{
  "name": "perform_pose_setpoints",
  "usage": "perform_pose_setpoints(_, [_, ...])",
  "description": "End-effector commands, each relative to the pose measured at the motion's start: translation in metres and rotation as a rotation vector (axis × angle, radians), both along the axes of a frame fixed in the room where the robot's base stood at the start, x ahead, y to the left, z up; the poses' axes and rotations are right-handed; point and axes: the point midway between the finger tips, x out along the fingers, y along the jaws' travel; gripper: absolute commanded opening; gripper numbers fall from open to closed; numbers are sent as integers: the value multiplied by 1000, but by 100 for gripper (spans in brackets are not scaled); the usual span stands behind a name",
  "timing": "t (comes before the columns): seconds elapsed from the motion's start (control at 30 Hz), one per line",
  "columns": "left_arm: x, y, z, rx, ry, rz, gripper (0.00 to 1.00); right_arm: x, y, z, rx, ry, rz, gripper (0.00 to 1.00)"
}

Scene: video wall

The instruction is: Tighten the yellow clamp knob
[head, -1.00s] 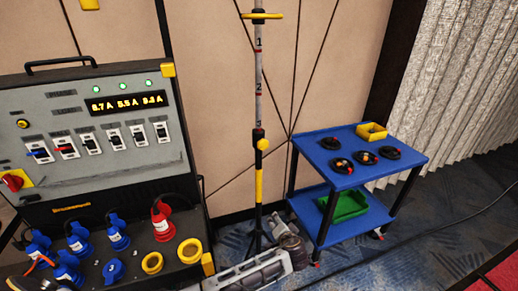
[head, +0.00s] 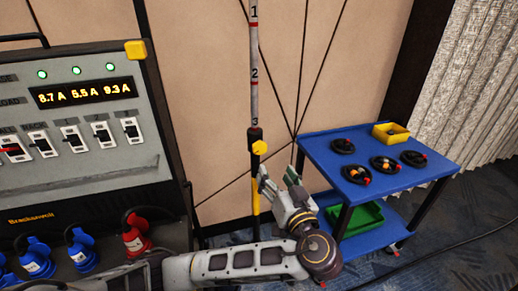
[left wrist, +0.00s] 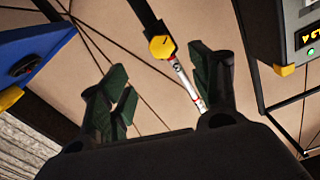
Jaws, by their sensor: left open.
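The yellow clamp knob (head: 259,147) sits on a black collar (head: 254,133) on the upright stand pole, just below the mark 3. The pole (head: 254,75) is pale with red bands and numbers above the collar and yellow below it. My left gripper (head: 280,180) is open and empty, a little below and to the right of the knob in the head view. In the left wrist view the knob (left wrist: 162,47) shows beyond the two green-padded fingers (left wrist: 158,85), apart from them. The pole there runs behind the right finger. My right gripper is not in view.
A power panel (head: 90,130) with switches, a lit display and blue and red plugs stands at the left. A blue cart (head: 330,150) with coiled cables, a yellow bin (head: 391,133) and a green tray (head: 362,217) stands at the right. A panelled wall is behind the pole.

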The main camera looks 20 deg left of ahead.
Motion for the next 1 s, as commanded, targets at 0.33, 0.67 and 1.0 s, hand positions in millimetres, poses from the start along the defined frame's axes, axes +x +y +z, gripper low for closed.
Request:
perform_pose_setpoints(0.33, [-2,0,2,-4,-5,1,63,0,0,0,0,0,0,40])
perform_pose_setpoints(0.67, [9,7,2,-2,-6,1,63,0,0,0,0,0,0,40])
perform_pose_setpoints(1.0, [42,30,2,-1,-6,3,63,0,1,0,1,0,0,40])
